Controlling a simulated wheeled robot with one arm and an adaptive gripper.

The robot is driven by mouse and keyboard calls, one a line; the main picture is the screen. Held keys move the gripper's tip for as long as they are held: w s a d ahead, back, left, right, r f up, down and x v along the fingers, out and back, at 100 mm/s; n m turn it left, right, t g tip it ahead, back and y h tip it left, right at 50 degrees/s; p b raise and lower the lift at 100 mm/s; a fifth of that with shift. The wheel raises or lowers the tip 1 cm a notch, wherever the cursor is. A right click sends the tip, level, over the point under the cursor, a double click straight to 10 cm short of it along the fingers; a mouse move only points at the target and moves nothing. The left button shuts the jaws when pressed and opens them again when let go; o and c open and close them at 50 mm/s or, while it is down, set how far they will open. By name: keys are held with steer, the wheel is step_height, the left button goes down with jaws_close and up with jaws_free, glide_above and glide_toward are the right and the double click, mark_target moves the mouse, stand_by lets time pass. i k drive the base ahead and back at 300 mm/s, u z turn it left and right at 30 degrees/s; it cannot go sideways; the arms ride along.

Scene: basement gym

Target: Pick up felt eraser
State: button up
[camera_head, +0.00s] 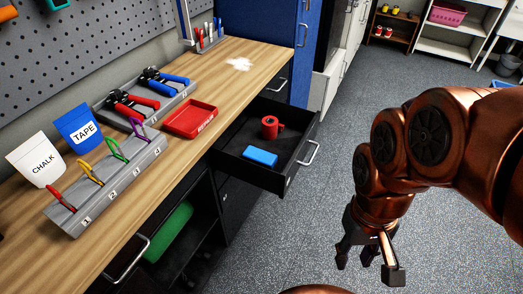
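A blue block (260,157), which looks like the felt eraser, lies flat in the open black drawer (246,178), near its front. A small red mug-like object (270,127) sits in the same drawer, behind the block and apart from it. My gripper (368,264) hangs over the grey floor, to the right of and lower in the picture than the drawer. It points down, its fingers look spread apart, and nothing shows between them. It is away from the block.
The wooden workbench (225,75) holds a red tray (190,118), a grey numbered rack (110,186) with coloured tools, a pliers holder (145,93), and chalk (38,160) and tape (82,129) pouches. A drawer handle (309,154) projects toward my arm. The floor (290,240) between is clear.

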mark_target(264, 159)
steer(key=z, duration=1.35)
steer(key=k, duration=1.15)
steer(key=u, duration=1.7)
steer(key=i, duration=1)
